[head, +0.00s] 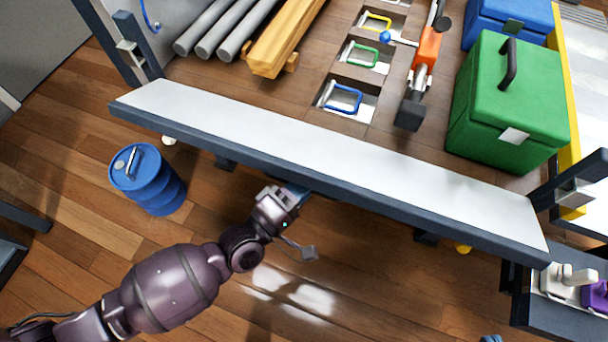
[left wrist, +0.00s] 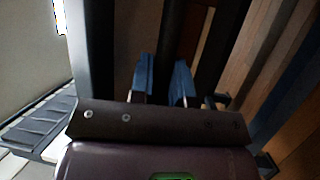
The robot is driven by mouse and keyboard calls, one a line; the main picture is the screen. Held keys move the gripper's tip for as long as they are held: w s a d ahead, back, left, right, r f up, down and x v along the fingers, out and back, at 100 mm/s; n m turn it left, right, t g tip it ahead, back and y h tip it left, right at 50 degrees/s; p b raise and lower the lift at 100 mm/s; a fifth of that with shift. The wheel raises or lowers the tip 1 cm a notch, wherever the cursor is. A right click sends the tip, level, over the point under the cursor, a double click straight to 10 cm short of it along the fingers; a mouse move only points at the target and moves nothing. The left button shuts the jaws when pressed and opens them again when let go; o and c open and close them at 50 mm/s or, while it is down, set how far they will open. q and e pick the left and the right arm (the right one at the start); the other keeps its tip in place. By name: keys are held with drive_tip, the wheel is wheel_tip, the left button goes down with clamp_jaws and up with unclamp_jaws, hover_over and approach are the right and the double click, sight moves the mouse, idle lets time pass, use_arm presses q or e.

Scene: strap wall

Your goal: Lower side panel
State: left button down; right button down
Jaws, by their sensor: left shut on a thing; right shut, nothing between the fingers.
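The side panel (head: 330,157) runs across the head view, with a white face and a dark blue edge. Its white face looks up and it appears tilted outward from the bed; I cannot tell the exact angle. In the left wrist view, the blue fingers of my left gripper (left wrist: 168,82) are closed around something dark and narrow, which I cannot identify.
A latched post stands at the left (head: 130,48) and another at the right (head: 575,190). The bed holds grey pipes (head: 228,25), timber (head: 285,38) and a green box (head: 512,100). A blue drum (head: 150,180) stands on the floor left of my arm.

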use_arm(q)
drive_tip(key=shift+w+d+f+m+t+h+b, duration=0.1)
drive_tip(key=shift+w+f+m+t+h+b, duration=0.1)
drive_tip(key=shift+f+m+t+h, duration=0.65)
drive_tip(key=shift+w+f+m+t+h+b, duration=0.2)
drive_tip(key=shift+f+m+t+h, duration=0.2)
drive_tip(key=shift+f+h, duration=0.85)
use_arm(e)
drive_tip(key=shift+d+r+t, duration=0.1)
drive_tip(key=shift+t, duration=0.2)
use_arm(q)
drive_tip(key=shift+f, duration=0.15)
drive_tip(key=c, duration=1.1)
unclamp_jaws()
drive_tip(key=shift+f, duration=0.1)
drive_tip(key=shift+s, duration=0.15)
drive_tip(key=v, duration=1.1)
